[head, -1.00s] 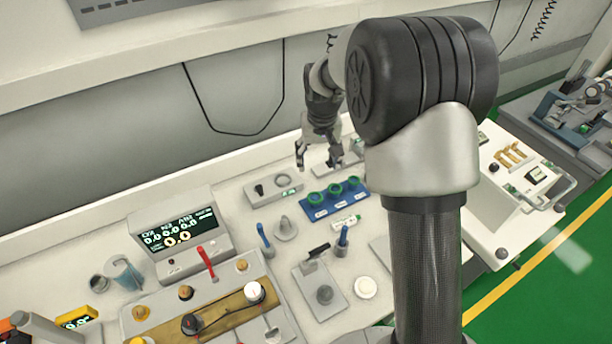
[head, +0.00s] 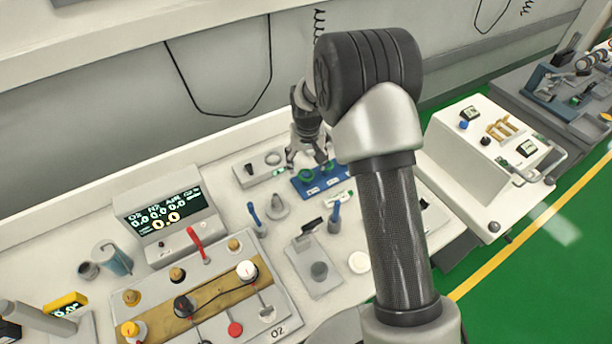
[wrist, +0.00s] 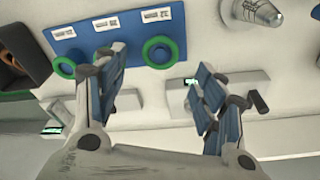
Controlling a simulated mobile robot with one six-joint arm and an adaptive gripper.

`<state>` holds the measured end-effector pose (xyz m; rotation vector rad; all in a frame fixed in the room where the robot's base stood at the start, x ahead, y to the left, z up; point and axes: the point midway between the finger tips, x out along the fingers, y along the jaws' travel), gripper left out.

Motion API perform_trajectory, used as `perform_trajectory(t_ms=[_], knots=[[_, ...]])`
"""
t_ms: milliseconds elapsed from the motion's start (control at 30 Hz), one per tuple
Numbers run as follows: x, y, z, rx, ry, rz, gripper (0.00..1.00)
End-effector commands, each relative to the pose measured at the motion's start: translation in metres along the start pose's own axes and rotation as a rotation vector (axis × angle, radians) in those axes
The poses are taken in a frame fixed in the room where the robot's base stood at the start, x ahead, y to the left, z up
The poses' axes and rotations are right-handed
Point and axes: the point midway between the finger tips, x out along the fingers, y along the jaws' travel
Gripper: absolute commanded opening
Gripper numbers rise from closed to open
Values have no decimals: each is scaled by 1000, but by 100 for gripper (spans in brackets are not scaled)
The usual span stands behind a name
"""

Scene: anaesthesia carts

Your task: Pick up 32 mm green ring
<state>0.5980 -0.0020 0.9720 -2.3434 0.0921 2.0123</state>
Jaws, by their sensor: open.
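A blue holder (head: 322,183) with green rings and white labels stands at the back of the bench. In the wrist view the holder (wrist: 112,36) is at upper left. One green ring (wrist: 162,64) shows whole at its right end, below a label that seems to read 32. Another green ring (wrist: 62,68) is at the left; the middle one is mostly hidden behind my left finger. My gripper (head: 307,162) is open and empty over the holder's left part. In the wrist view my gripper (wrist: 158,78) has its fingers on either side of the right-end ring, not visibly touching it.
A grey block (head: 246,178) with a black knob and a ring stands left of the holder. A monitor (head: 168,215) and a valve panel are at left.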

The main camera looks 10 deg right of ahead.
Motion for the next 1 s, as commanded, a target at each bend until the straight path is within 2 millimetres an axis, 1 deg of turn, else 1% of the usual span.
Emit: perform_trajectory(t_ms=[33, 200, 267, 367, 533, 1000], knots=[[8, 0, 2, 0, -3, 0, 64], [36, 1, 4, 0, -4, 0, 64], [43, 0, 4, 0, -2, 0, 64], [47, 0, 4, 0, -1, 0, 64], [46, 0, 3, 0, -1, 0, 64], [45, 0, 3, 0, -1, 0, 33]])
